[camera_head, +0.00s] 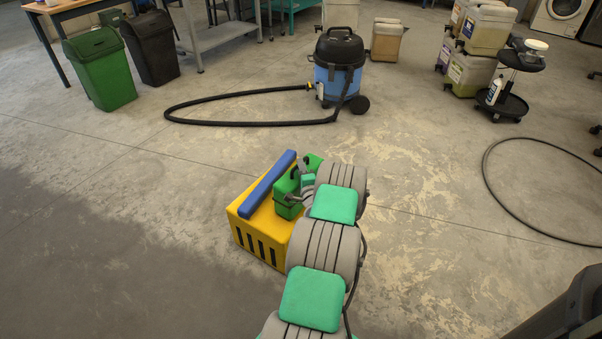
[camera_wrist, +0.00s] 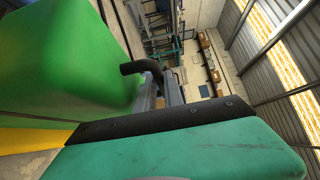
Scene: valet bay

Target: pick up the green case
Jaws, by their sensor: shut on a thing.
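The green case (camera_head: 284,208) is at the yellow box in the middle of the head view, on the right side of its top beside a long blue bar. I cannot tell whether it touches the box top. In the wrist view the green case (camera_wrist: 62,60) fills the left side, very close, with a black bent handle (camera_wrist: 140,68) at its right edge. My gripper (camera_head: 298,192) is at the case and shut on it, seemingly at the handle. My arm hides part of the case, and the fingertips are hard to make out.
The yellow box (camera_head: 262,240) with dark slots stands on the concrete floor under the blue bar (camera_head: 267,184). Behind are a blue and black vacuum (camera_head: 338,68) and its hose (camera_head: 250,124). A green bin (camera_head: 100,70) stands far left, a wheeled stand (camera_head: 510,85) right. Floor around the box is clear.

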